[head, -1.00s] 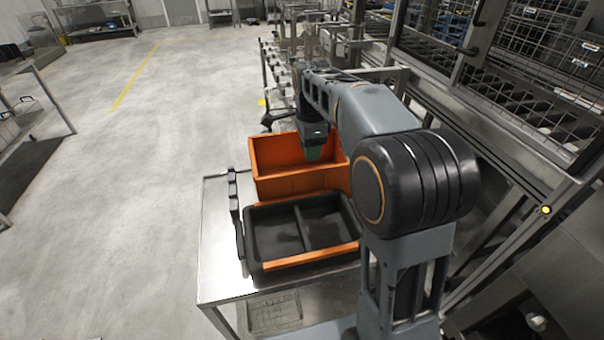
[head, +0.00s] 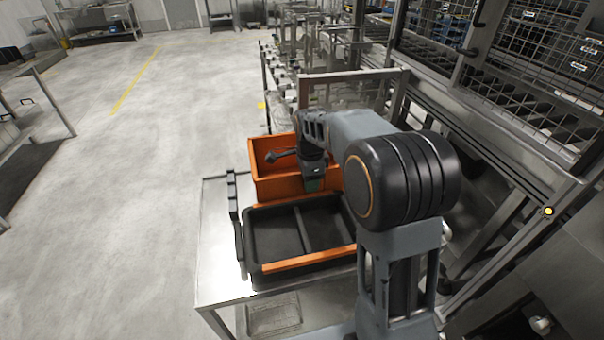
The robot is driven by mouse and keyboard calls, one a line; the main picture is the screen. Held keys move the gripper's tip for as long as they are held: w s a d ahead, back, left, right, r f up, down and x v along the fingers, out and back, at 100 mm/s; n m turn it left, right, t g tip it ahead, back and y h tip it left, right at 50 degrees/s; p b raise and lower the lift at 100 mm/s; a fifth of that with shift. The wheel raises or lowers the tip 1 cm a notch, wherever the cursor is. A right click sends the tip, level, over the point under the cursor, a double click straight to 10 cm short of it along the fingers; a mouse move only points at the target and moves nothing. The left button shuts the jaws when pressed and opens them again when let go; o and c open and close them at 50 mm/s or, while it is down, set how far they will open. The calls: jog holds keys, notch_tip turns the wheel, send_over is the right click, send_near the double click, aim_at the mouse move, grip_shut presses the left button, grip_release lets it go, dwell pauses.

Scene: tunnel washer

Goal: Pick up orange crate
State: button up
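The orange crate (head: 274,187) stands upright at the far end of the steel table (head: 214,248), just behind a black two-compartment tray. My gripper (head: 313,186) hangs in front of the right part of the crate as seen from the head, and my arm hides the crate's right inner side. The fingers are too small and dark to tell whether they are open or shut. I cannot tell whether they touch the crate.
The black tray (head: 272,234) with an orange front edge fills the near table. Steel racks and mesh cages (head: 531,62) line the right. The floor (head: 120,200) on the left is clear.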

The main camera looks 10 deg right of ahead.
jog(key=shift+c, duration=0.2)
grip_shut()
dwell(1.3)
